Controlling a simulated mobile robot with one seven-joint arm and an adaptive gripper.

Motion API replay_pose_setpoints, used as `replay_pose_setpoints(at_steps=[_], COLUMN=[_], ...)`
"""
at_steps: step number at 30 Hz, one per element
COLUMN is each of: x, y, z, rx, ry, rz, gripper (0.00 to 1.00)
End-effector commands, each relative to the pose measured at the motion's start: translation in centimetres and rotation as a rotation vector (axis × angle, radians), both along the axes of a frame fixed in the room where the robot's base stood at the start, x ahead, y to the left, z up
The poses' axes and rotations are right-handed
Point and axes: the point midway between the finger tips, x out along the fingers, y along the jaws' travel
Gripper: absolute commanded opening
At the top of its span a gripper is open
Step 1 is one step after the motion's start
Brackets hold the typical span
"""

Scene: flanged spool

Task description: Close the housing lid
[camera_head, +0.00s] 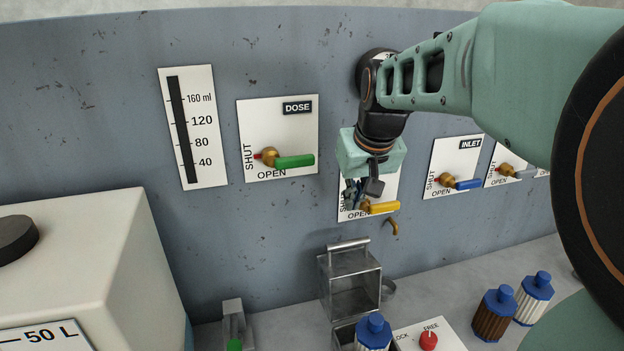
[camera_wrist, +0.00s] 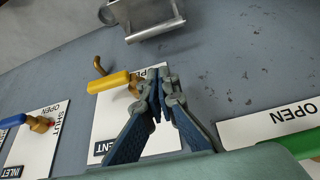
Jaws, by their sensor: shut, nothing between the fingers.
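The grey metal housing lid (camera_head: 348,268) stands raised, with a bar handle (camera_head: 348,243) on top and its hollow inside facing outward. The housing base (camera_head: 343,333) shows below it, partly hidden by a blue-capped bottle. Part of this metalwork also shows at the top of the wrist view (camera_wrist: 155,20). My gripper (camera_head: 354,193) is shut and empty. It is above the lid, in front of the panel with the yellow valve handle (camera_head: 384,208). In the wrist view my closed fingertips (camera_wrist: 158,88) appear beside that yellow handle (camera_wrist: 108,82); contact cannot be told.
A green valve handle (camera_head: 295,161) is to the left, a blue one (camera_head: 468,184) to the right. A brass spout (camera_head: 394,227) sticks out above the lid's right side. Blue-capped bottles (camera_head: 493,316) and a red-knob plate (camera_head: 430,338) stand on the counter. A white tank (camera_head: 95,270) fills the left.

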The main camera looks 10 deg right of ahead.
Motion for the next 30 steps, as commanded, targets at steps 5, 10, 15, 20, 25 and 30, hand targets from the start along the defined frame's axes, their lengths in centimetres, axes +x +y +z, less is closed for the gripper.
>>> replay_pose_setpoints(at_steps=[5,10,15,20,25,30], x=[-1.8,-1.7,-0.7,0.3,1.1,1.4], y=[3.5,4.0,4.2,4.4,4.5,4.6], z=[-1.1,-2.3,-5.1,-7.8,-9.7,-10.5], rx=[0.003,0.003,0.003,0.004,0.003,0.002], ry=[0.08,0.094,0.095,0.095,0.091,0.09], rz=[0.083,0.095,0.094,0.094,0.093,0.093], gripper=[0.0,0.0,0.0,0.0,0.0,0.0])
